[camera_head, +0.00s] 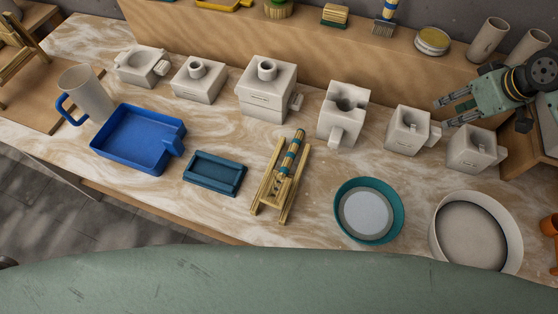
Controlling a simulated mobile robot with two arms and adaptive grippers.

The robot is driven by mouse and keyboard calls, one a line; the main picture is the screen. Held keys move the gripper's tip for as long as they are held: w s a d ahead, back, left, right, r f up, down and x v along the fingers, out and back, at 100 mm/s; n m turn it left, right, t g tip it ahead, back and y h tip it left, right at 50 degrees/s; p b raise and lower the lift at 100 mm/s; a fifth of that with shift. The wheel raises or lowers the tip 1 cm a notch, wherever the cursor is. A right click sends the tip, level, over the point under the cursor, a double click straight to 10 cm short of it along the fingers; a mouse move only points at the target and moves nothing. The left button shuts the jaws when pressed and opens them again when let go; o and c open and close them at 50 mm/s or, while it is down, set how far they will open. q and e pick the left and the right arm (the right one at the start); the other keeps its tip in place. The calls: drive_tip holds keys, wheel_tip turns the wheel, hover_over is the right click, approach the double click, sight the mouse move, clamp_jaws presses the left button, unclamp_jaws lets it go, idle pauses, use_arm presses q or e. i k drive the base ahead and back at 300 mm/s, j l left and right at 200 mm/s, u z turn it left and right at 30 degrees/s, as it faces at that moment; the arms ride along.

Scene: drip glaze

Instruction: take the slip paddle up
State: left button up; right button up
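A tool with a blue-and-yellow banded handle (290,152), which looks like the slip paddle, lies tilted on a pale wooden stand (260,198) in the middle of the table. The handle's end points away from me; its lower part is hard to make out between the stand's rails. My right gripper (441,113) is at the upper right, above the back right of the table. Its two fingers point left and are apart, with nothing between them. It is well away from the banded tool. My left gripper is not in view.
Several white plaster molds (266,95) stand in a row behind the stand. A blue tray (130,160), a grey mug (88,98) and a small teal block (214,172) are to the left. A teal bowl (399,210) and a large white basin (514,238) are to the right.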

sight(280, 195)
drive_tip(key=k, duration=2)
